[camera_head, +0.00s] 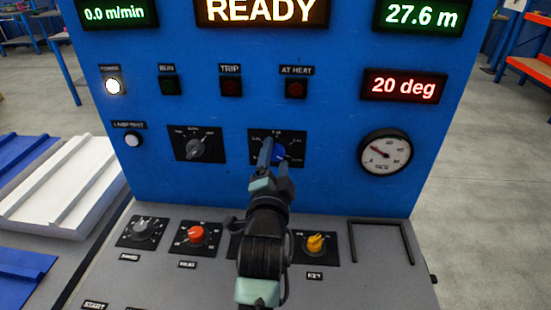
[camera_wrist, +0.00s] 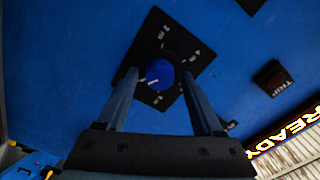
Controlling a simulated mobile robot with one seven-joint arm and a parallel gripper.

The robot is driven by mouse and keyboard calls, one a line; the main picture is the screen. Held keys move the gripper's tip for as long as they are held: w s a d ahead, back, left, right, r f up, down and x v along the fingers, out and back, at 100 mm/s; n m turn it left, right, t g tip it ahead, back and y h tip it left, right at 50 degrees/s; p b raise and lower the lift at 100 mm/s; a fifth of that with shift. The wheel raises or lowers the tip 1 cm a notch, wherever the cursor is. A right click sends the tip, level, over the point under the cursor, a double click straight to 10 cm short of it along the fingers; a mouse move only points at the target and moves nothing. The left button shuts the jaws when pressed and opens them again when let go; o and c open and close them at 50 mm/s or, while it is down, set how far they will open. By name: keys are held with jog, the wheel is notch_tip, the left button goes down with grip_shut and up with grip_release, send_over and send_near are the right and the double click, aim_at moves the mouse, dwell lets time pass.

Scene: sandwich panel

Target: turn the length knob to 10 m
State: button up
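A blue round knob (camera_head: 278,153) sits on a black square scale plate on the blue upright panel, and my arm partly covers the plate. In the wrist view the blue knob (camera_wrist: 160,74) has a short white mark on its lower left side; the scale's figures are too small to read. My gripper (camera_head: 274,155) reaches up to this knob. In the wrist view my gripper (camera_wrist: 159,76) has one finger either side of the knob, with gaps showing, so it is open. No readable label names this the length knob.
A grey knob (camera_head: 196,148) is left of the blue one, and a round gauge (camera_head: 385,153) is right. The sloping console below holds a grey knob (camera_head: 143,228), a red knob (camera_head: 195,235) and a yellow knob (camera_head: 315,243). A green display (camera_head: 422,15) reads 27.6 m.

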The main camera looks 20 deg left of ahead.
jog(key=shift+o, duration=0.3)
jog(key=v, duration=1.3)
jog(key=shift+r, duration=0.15)
